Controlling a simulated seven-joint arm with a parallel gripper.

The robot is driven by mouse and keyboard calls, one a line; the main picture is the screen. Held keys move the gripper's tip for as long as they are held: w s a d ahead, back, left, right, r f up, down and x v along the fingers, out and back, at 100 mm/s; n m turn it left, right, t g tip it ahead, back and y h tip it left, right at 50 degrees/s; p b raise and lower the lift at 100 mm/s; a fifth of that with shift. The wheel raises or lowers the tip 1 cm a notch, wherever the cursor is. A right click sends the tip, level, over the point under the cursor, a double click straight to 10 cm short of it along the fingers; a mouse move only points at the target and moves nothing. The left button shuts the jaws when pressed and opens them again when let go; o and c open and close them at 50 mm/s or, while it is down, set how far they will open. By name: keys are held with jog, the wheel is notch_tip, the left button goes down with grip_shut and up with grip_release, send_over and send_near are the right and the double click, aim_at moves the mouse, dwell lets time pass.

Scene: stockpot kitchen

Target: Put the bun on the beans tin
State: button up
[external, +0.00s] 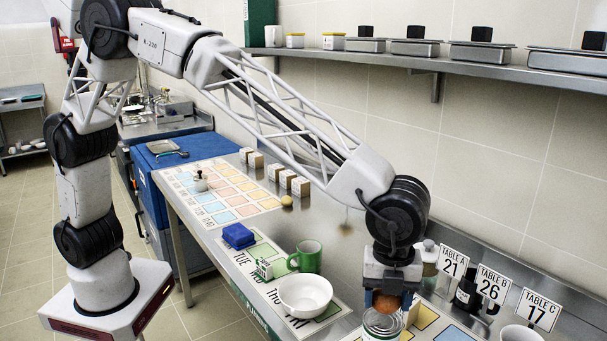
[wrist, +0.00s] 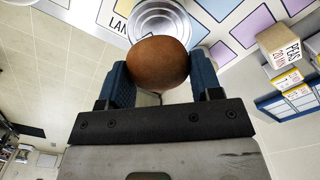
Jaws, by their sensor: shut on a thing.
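The brown bun (external: 386,301) is between the fingers of my gripper (external: 388,292), which is shut on it. In the wrist view the bun (wrist: 158,62) sits between the two blue fingers of my gripper (wrist: 160,85). The beans tin (external: 382,324) is a metal can at the bottom of the external view, directly below the bun. In the wrist view a round metal tin top (wrist: 160,18) shows just beyond the bun, partly hidden by it. I cannot tell whether the bun touches the tin.
Table signs (external: 493,285) stand at the right. A box marked peas (wrist: 285,48) is in the wrist view. A shelf (external: 450,62) runs along the wall.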

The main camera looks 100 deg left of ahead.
aim_at(383, 323)
jog(key=shift+f, duration=1.75)
jog(key=shift+f, duration=0.1)
jog(key=o, duration=0.9)
notch_tip(383, 323, up, 12)
jog(key=shift+r, duration=0.1)
